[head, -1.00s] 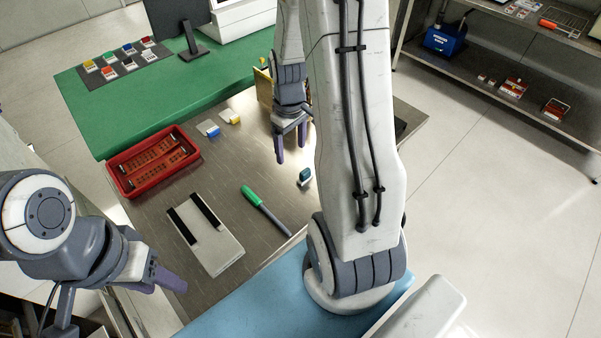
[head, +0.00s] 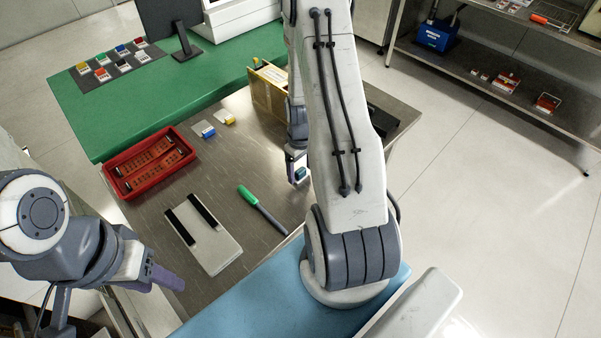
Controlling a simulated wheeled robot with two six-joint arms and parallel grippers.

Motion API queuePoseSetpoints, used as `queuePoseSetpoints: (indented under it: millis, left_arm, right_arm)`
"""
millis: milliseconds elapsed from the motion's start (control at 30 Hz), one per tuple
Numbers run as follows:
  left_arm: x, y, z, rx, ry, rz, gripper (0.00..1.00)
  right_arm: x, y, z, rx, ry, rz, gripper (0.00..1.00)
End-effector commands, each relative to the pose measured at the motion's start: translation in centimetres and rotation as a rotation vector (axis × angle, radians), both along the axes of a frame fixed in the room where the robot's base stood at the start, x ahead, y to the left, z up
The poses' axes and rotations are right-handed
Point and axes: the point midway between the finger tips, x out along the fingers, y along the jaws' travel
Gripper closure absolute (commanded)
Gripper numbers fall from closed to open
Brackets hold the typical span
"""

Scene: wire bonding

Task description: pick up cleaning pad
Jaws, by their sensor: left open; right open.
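A small teal and pale block (head: 300,173), which looks like the cleaning pad, lies on the steel table, just left of my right arm's lower link. The other finger is mostly hidden, and I cannot tell whether the fingers touch the block. My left gripper (head: 165,280) is at the lower left, open and empty, away from the block.
A green-handled tool (head: 262,208) lies left of the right gripper. A pale board with black strips (head: 215,250), a red tray (head: 150,195) and small blue (head: 203,131) and yellow blocks (head: 226,119) are farther left. A tan holder (head: 266,95) stands behind.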

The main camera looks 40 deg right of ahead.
Motion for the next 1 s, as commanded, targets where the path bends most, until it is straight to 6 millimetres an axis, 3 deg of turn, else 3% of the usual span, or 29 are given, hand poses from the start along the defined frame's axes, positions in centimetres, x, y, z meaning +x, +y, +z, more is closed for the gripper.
queuePoseSetpoints:
  millis: [300,333,533,1000]
  left_arm:
    - [-0.01,0.0,0.09,0.0,0.0,0.0,0.5]
    - [-0.01,0.0,0.09,0.0,0.0,0.0,0.5]
    - [-0.01,0.0,0.09,0.0,0.0,0.0,0.5]
    - [0.0,0.0,-0.19,0.0,0.0,0.0,0.5]
  right_arm:
    - [0.03,-0.01,-0.71,-0.001,-0.001,0.0,0.2]
    - [0.03,0.0,-0.71,-0.001,-0.001,0.0,0.24]
    - [0.02,0.0,-0.7,0.0,-0.001,-0.001,1.0]
    - [0.11,-0.05,0.24,-0.003,-0.004,-0.001,1.0]
